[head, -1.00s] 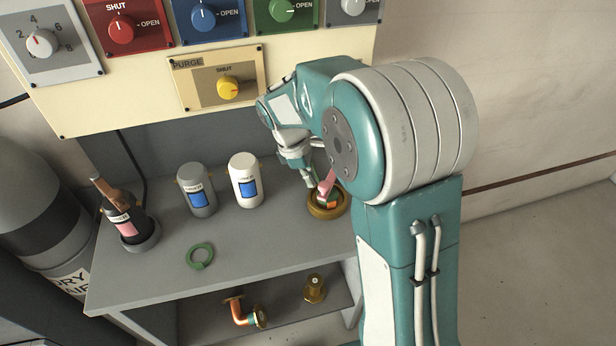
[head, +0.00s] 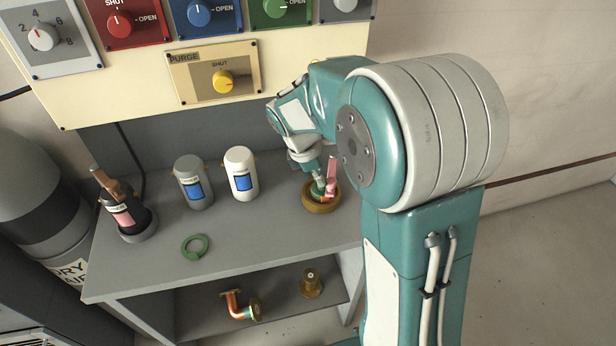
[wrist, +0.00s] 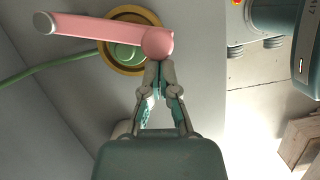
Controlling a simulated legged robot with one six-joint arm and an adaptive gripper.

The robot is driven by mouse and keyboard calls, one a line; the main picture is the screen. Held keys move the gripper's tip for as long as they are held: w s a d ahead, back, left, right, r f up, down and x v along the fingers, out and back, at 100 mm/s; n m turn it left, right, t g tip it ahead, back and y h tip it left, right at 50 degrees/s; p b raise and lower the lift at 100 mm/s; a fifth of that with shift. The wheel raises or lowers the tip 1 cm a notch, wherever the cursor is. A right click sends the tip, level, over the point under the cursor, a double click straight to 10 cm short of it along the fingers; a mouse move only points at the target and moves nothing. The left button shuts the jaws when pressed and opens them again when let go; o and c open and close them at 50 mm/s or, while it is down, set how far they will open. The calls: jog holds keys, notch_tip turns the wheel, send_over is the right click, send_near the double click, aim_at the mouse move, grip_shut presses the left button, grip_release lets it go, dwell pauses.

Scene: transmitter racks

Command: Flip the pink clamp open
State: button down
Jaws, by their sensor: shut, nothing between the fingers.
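The pink clamp (head: 332,174) stands upright from a round brass holder (head: 321,207) at the right of the grey bench. In the wrist view its pink lever (wrist: 95,30) stretches left from a round pink pivot, across the brass ring and a green cap (wrist: 125,52). My gripper (wrist: 158,66) is shut and empty, its fingertips just below the pivot in that view; I cannot tell whether they touch it. In the head view my gripper (head: 317,178) is close beside the clamp, on its left, partly hiding the holder's contents.
A white canister (head: 241,174), a grey canister (head: 194,183), a dark bottle (head: 127,215) and a green ring (head: 195,247) stand or lie left on the bench. The control panel (head: 110,85) overhangs behind. Pipe fittings (head: 311,283) sit on the lower shelf.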

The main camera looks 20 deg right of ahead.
jog(key=d+n+t, duration=0.2)
jog(key=d+n, duration=0.6)
jog(key=d, duration=0.5)
jog(key=shift+s+d+t, duration=0.3)
jog(key=shift+s+d, duration=0.05)
jog(key=shift+s, duration=0.1)
dwell(0.3)
